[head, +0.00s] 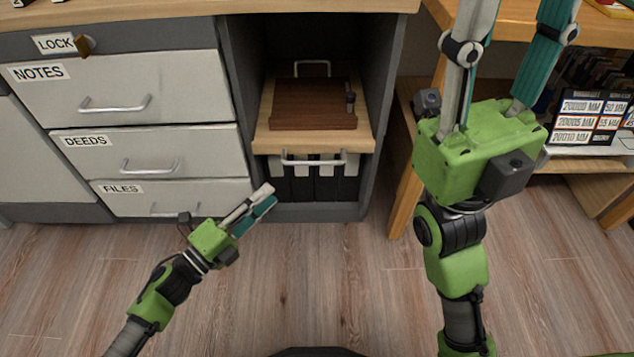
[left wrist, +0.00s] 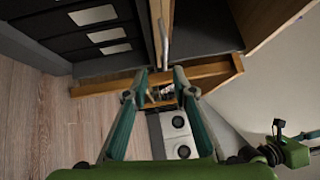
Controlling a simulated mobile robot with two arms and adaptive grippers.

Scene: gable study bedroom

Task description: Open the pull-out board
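The pull-out board (head: 263,134) is a light wood shelf in the dark open bay of the desk, its front edge near the bay's opening. A silver bar handle (head: 313,160) sits on its front. The handle also shows in the left wrist view (left wrist: 164,42), beyond my fingertips. A dark brown wooden slab (head: 310,103) lies on the board. My left gripper (head: 266,196) is open and empty, below and left of the handle, apart from it. It also shows in the left wrist view (left wrist: 160,73). My right gripper (head: 508,25) is open, raised at the right; its fingertips are cut off.
Drawers labelled NOTES (head: 165,83), DEEDS (head: 205,145) and FILES (head: 200,193) are shut at the left. A brown latch (head: 84,45) sits by the LOCK label. Dark binders (head: 300,185) stand below the board. A wooden table leg (head: 407,185) stands right of the bay. The floor ahead is clear.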

